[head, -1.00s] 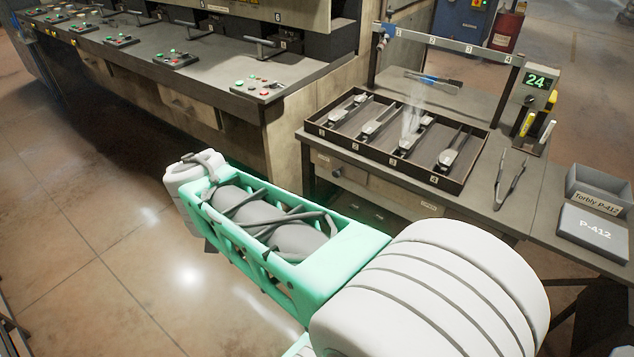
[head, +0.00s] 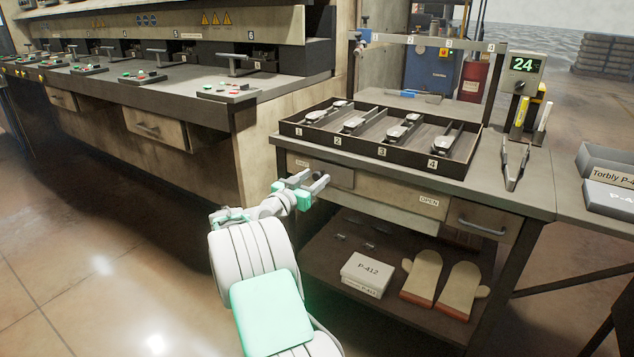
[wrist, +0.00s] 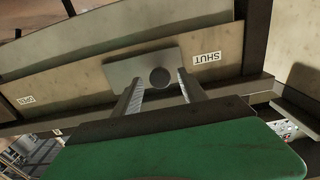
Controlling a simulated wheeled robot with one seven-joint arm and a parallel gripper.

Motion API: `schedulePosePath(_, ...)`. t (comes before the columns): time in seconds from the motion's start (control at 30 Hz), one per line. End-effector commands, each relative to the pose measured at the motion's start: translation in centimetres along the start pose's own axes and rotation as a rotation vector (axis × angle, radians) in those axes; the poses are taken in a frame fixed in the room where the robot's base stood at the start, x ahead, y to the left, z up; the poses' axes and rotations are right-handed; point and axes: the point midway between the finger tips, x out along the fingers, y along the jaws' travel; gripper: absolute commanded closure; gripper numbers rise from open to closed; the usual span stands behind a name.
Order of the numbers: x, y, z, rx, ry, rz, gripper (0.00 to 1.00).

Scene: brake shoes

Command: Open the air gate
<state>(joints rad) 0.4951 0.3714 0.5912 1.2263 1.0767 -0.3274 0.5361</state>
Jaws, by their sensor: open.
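The air gate is a grey sliding plate (head: 336,176) on the front of the workbench, at its left end by the SHUT label (head: 302,164). The OPEN label (head: 429,201) is further right along the same panel. In the wrist view the plate (wrist: 120,72) has a round dark knob (wrist: 160,77), with the SHUT label (wrist: 207,58) beside it and the OPEN label (wrist: 26,100) at far left. My gripper (head: 321,182) is open in front of the plate. In the wrist view its fingers (wrist: 159,89) stand on either side of the knob, not visibly closed on it.
Above the gate, a dark tray (head: 355,149) holds several brake shoes in numbered lanes. A drawer handle (head: 482,227) sticks out right of the OPEN label. The lower shelf holds oven mitts (head: 422,279) and a white box (head: 366,273). A control bench stands left.

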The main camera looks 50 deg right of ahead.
Motion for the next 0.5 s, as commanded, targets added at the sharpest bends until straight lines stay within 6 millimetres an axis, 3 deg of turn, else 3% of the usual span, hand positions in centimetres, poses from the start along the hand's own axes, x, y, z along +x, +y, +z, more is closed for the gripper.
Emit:
schedulePosePath(0.13,1.7,0.0,0.1,0.001,-0.001,-0.001,0.51)
schedulePosePath(0.4,2.0,-0.1,0.0,-0.001,-0.002,-0.002,0.51)
schedulePosePath(0.5,1.9,-0.1,0.0,-0.001,-0.002,-0.002,0.59)
